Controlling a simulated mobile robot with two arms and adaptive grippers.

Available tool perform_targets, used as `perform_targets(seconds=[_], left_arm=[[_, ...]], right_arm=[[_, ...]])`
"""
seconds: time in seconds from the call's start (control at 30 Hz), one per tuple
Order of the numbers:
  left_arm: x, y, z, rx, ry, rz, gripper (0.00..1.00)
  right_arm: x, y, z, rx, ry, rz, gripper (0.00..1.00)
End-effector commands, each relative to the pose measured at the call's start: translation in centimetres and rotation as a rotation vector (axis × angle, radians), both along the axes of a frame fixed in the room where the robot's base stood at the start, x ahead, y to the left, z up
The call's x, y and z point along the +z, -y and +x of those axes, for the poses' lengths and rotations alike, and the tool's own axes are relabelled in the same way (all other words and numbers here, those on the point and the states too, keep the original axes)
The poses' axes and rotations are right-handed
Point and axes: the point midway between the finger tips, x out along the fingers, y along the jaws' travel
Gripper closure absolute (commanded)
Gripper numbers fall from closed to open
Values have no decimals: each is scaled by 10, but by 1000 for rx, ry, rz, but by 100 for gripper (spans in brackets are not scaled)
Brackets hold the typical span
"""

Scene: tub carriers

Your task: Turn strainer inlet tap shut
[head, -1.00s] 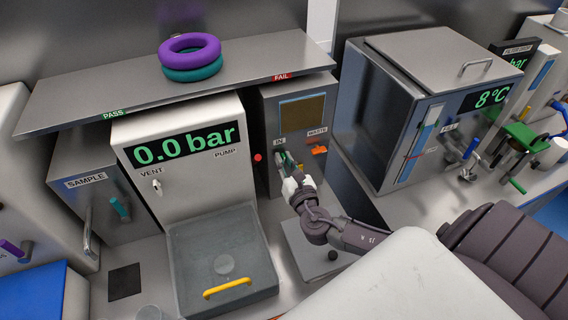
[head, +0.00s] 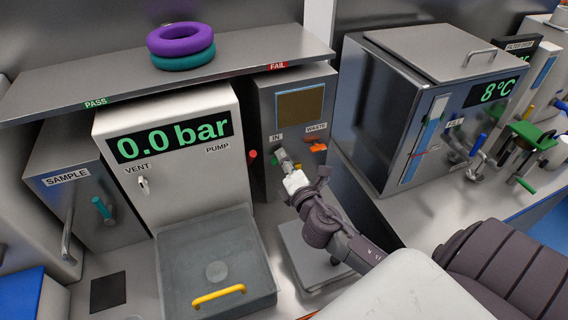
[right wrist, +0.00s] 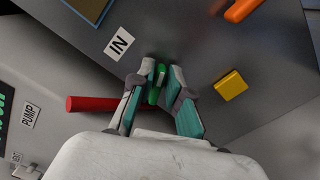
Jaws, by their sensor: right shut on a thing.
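A tap with a green handle (right wrist: 159,78) sits under the "IN" label on the front of a grey metal cabinet (head: 262,120). I cannot tell from a label whether it is the strainer's inlet tap. My right gripper (head: 284,162) reaches it from the front. In the right wrist view the fingertips (right wrist: 159,88) are shut on the green handle, one pad on each side. The fingers hide much of the handle in the head view. My left gripper is not in view.
A red knob (head: 253,154) sticks out just left of the gripper. An orange handle (head: 317,147) is under "WASTE", and a yellow block (right wrist: 232,85) is close by. A white pump unit (head: 180,130) reads 0.0 bar. A steel bath (head: 410,90) stands right.

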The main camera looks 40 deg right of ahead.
Motion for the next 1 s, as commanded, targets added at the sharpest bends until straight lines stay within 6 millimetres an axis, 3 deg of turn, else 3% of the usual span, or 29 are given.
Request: perform_targets(seconds=[0.5, 1.0], left_arm=[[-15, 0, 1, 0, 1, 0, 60], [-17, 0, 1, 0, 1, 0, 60]], right_arm=[[-4, 1, 0, -2, 91, 373, 100], [-5, 1, 0, 0, 112, 465, 100]])
